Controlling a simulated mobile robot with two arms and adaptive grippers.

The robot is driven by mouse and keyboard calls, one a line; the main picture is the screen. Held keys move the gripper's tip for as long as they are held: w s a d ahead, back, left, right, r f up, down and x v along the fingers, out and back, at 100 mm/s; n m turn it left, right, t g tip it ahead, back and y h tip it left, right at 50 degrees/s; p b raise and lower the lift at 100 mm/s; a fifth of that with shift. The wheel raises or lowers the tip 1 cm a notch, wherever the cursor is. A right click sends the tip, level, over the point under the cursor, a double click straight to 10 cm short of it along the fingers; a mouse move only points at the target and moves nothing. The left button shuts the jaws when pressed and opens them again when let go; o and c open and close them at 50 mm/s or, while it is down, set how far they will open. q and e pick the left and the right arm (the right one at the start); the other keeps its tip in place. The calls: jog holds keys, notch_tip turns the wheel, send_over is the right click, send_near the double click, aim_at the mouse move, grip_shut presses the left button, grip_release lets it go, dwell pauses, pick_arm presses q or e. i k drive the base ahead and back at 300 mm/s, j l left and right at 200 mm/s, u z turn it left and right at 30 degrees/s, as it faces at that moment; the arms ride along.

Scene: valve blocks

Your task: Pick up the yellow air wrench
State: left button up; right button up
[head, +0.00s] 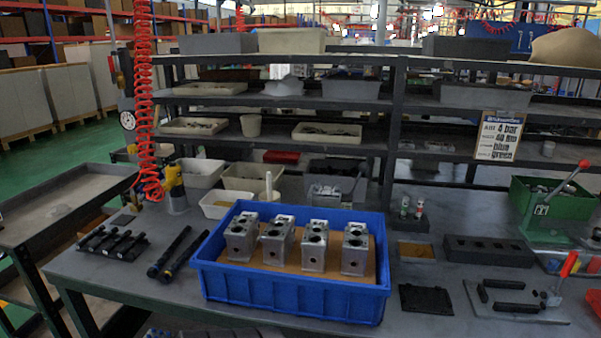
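The yellow air wrench (173,181) stands upright at the back left of the grey workbench, in a grey holder (177,203). A coiled red air hose (143,100) hangs from above, and its lower end is close beside the wrench on the left. I cannot tell where the hose joins it. Neither of my grippers shows in the head view.
A blue crate (290,297) with several metal valve blocks (313,246) stands at the bench's front middle. Two black torque wrenches (176,254) and a black rack (113,243) lie left of it. White bins (201,172) stand right of the air wrench. Dark shelves rise behind.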

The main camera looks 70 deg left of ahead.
aim_at(174, 184)
jog(key=u, duration=3.05)
